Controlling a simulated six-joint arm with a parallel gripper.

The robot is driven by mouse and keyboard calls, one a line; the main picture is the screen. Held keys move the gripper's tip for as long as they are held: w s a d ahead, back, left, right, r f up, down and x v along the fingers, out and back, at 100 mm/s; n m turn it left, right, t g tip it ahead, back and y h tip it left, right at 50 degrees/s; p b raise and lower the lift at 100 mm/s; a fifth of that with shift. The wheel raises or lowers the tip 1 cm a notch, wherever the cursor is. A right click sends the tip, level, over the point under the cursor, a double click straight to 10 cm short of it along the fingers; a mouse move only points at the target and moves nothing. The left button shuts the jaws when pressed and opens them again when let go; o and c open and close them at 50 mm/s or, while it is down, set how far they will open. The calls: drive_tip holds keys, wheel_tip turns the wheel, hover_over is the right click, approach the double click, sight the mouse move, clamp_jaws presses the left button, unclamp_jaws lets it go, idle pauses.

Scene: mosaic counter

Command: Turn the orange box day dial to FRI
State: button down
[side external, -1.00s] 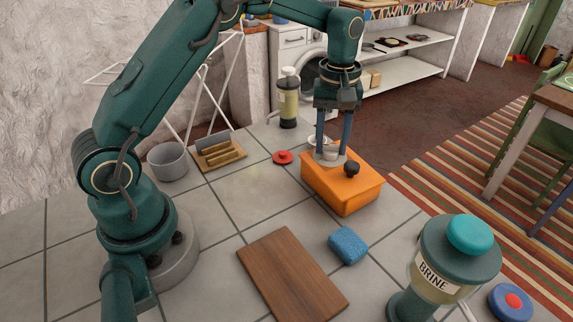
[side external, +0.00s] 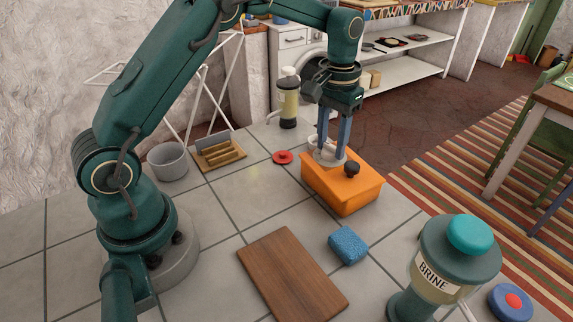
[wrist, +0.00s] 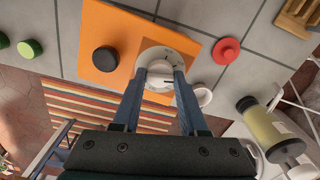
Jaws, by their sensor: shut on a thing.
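The orange box (side external: 340,187) stands on the tiled counter, and it also shows in the wrist view (wrist: 97,37). On its top is a pale round day dial (wrist: 168,53) with a raised grip in the middle, and a black knob (side external: 351,169) beside it. My gripper (side external: 331,147) points down over the dial. In the wrist view its two blue fingers (wrist: 160,78) are shut on the dial's grip, one on each side. The day marks on the dial are too small to read, and the fingers hide part of it.
A red lidded piece (side external: 283,157) lies left of the box, with a wooden rack (side external: 219,154) and grey pot (side external: 168,161) farther left. A dispenser (side external: 288,104) stands behind. A blue sponge (side external: 348,245), wooden board (side external: 291,279) and brine jar (side external: 440,265) are in front.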

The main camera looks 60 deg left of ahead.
drive_tip(key=m, duration=1.5)
drive_tip(key=shift+m, duration=2.8)
drive_tip(key=shift+c, duration=2.1)
unclamp_jaws()
